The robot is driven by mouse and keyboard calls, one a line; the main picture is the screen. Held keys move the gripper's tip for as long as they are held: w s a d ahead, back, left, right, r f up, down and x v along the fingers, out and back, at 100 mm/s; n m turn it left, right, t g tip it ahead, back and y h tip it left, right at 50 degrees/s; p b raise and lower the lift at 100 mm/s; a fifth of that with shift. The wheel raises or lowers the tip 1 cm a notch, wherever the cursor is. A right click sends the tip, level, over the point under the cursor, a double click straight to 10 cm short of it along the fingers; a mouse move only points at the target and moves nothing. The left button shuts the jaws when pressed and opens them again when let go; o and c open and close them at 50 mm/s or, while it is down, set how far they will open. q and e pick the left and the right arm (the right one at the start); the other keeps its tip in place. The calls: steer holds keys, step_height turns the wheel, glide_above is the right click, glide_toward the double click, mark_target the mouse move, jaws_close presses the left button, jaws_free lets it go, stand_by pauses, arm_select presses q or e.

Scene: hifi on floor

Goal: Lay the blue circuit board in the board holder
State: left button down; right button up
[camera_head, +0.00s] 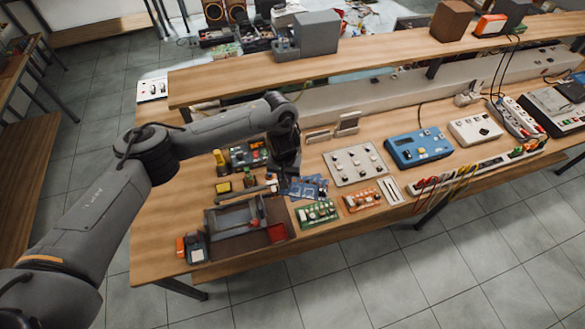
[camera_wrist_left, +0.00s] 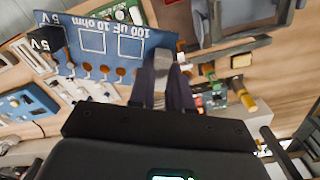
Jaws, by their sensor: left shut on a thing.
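The blue circuit board (camera_wrist_left: 105,42), printed with white outlines and "10 ohm", "100 uF" and "5V", is held by one edge in my left gripper (camera_wrist_left: 168,70). In the head view the blue board (camera_head: 309,187) shows just right of my left gripper (camera_head: 285,184), above the table's middle. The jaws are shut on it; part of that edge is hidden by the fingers. A grey tray-like frame (camera_head: 213,222), which seems to be the board holder, lies left and in front of the gripper. It shows partly in the left wrist view (camera_wrist_left: 288,22). My right gripper is in neither view.
A metal panel (camera_head: 356,165) and blue meter (camera_head: 418,148) stand farther right. A raised shelf (camera_head: 400,57) runs behind.

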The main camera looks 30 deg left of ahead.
arm_select(q)
steer(key=s+a+f+n+p, duration=0.25)
steer(key=s+a+f, duration=0.25)
steer(key=s+a, duration=0.45)
steer(key=s+a+f+n+p, duration=0.1)
steer(key=s+a+f+n, duration=0.3)
steer(key=s+a, duration=0.5)
step_height(320, 180, down, 6)
steer(key=a+b, duration=0.1)
steer(key=b, duration=0.4)
steer(key=shift+w+f+m, duration=0.2)
steer(key=shift+w+m, duration=0.25)
steer(key=shift+p, duration=0.3)
stand_by(0.5)
stand_by(0.9)
steer(key=shift+p, duration=0.6)
